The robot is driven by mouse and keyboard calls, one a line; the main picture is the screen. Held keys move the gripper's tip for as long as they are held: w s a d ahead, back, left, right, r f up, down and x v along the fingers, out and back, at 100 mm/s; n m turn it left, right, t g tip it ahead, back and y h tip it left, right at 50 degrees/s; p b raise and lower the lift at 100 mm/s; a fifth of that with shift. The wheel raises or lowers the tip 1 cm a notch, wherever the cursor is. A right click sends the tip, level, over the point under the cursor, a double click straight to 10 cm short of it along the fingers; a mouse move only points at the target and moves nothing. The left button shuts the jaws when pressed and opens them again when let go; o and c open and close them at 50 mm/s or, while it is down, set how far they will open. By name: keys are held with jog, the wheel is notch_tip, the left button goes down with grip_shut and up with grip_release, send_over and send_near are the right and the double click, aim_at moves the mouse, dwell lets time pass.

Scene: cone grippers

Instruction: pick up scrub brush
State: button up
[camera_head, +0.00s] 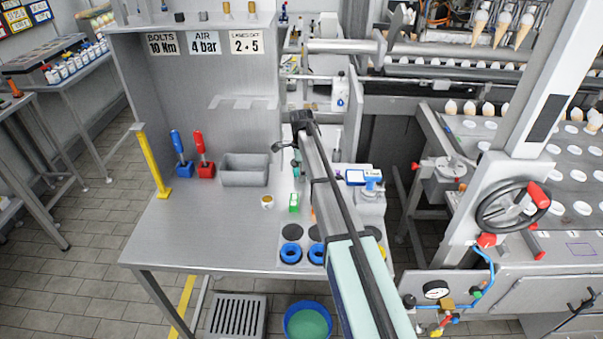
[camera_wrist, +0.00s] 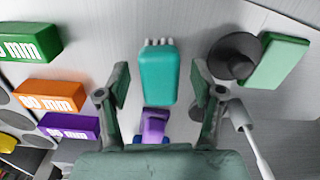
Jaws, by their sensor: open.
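A teal block with a row of pale bristle tips at its far end, which looks like the scrub brush (camera_wrist: 157,74), shows in the middle of the wrist view. My gripper (camera_wrist: 160,84) is open, with one finger on each side of the brush in that view. A gap shows between the brush and each finger, so nothing is held. I cannot tell the height of the fingertips above it. In the head view my arm hides most of this spot.
A purple object (camera_wrist: 154,127) lies just below the brush. A black round item (camera_wrist: 233,56) and a green pad (camera_wrist: 279,60) are at its right. Green (camera_wrist: 30,42), orange (camera_wrist: 49,95) and purple (camera_wrist: 69,126) labelled blocks are at its left. A grey bin (camera_head: 245,178) stands farther left.

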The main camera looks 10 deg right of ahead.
jog(key=c, duration=1.3)
jog(key=shift+o, duration=0.2)
notch_tip(320, 180, up, 10)
jog(key=b, duration=0.3)
jog(key=shift+f, duration=0.2)
jog(key=shift+r, duration=0.25)
